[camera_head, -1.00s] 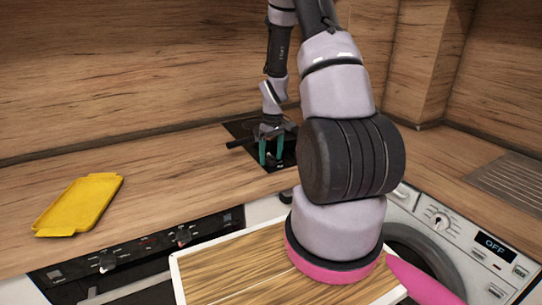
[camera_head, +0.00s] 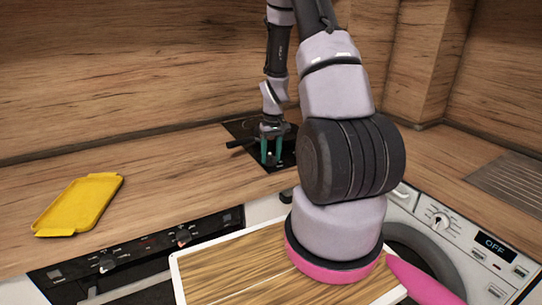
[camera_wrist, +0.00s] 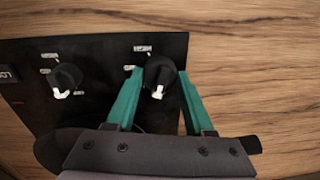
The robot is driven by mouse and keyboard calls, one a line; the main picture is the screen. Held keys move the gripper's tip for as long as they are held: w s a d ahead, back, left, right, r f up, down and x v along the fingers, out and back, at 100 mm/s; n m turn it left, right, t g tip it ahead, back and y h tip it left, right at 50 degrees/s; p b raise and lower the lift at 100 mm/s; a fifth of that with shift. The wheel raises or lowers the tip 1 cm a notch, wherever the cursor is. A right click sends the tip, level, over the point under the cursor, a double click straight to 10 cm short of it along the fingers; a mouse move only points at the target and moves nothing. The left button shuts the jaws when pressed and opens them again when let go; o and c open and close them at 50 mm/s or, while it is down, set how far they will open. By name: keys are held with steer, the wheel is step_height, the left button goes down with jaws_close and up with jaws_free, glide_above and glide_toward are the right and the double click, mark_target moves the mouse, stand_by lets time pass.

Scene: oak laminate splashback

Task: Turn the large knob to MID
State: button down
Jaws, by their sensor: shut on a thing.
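A black control panel (camera_wrist: 100,48) on the counter carries two dark knobs with white pointers. One knob (camera_wrist: 160,72) sits between the green fingers of my gripper (camera_wrist: 165,76), which is shut on it. Its pointer faces down in the wrist view. White labels lie beside it, too small to read. The other knob (camera_wrist: 67,77) stands apart to the left, with its own small labels; its pointer also faces down. I cannot tell from size which one is the large knob. In the head view my gripper (camera_head: 271,160) is over the black hob, and its fingers hide the knob.
A dark round-edged object (camera_wrist: 60,150) is partly hidden below my gripper. A black handle (camera_head: 239,143) sticks out left of my gripper. A yellow tray (camera_head: 78,205) lies on the counter at left. The counter between them is clear. A washing machine (camera_head: 455,240) stands at right.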

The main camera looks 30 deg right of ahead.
steer(key=m, duration=0.3)
steer(key=shift+m, duration=0.4)
steer(key=m, duration=0.4)
steer(key=shift+m, duration=0.3)
steer(key=m, duration=0.4)
steer(key=shift+t, duration=0.3)
steer(key=shift+m+h, duration=0.3)
steer(key=shift+m, duration=1.7)
steer(key=shift+c, duration=1.4)
jaws_free()
steer(key=shift+a+r, duration=0.1)
steer(key=shift+r, duration=0.05)
